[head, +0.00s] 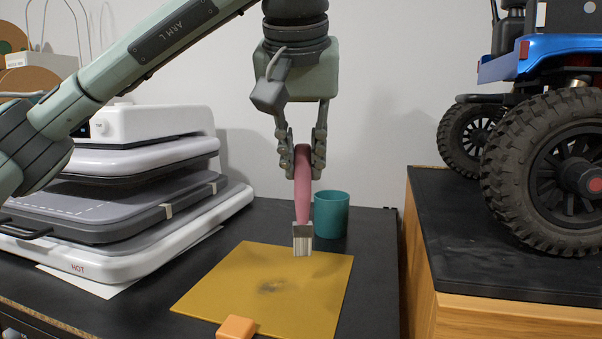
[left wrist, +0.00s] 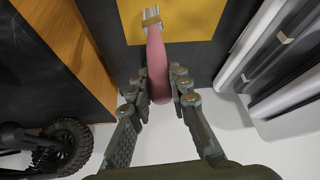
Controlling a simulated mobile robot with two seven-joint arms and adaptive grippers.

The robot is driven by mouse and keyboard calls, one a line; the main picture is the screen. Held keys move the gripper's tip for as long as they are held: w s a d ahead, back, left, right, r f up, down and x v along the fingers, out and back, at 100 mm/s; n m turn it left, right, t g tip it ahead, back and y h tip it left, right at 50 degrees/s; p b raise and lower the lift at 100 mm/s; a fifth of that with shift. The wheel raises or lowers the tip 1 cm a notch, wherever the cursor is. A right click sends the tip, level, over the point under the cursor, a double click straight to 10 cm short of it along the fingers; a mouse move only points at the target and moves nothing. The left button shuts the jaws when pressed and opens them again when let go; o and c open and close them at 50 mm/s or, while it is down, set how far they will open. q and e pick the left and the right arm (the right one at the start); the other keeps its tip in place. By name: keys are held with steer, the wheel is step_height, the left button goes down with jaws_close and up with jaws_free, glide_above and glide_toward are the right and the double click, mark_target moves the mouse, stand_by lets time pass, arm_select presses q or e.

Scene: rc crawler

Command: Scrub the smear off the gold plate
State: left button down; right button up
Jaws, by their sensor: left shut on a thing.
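My left gripper (head: 302,158) is shut on a brush with a pink handle (head: 302,190), a metal collar and pale bristles. The brush hangs upright with its bristles (head: 302,246) down, over the far part of the gold plate (head: 225,285). I cannot tell whether the bristle tips touch the plate. A dark grey smear (head: 272,286) lies near the plate's middle, nearer the front than the bristles. In the left wrist view the pink handle (left wrist: 158,70) sits between the fingers, with part of the gold plate (left wrist: 195,20) beyond. My right gripper is not in view.
A teal cup (head: 331,214) stands just behind the plate, close to the brush. An orange block (head: 236,328) is at the plate's front edge. A heat press (head: 130,190) stands left. A blue crawler (head: 555,55) rests on the raised wooden stand (head: 500,318) at right.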

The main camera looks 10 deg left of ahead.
arm_select(q)
steer(key=shift+r, duration=1)
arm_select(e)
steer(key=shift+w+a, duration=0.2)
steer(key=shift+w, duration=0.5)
arm_select(q)
steer(key=shift+a, duration=0.15)
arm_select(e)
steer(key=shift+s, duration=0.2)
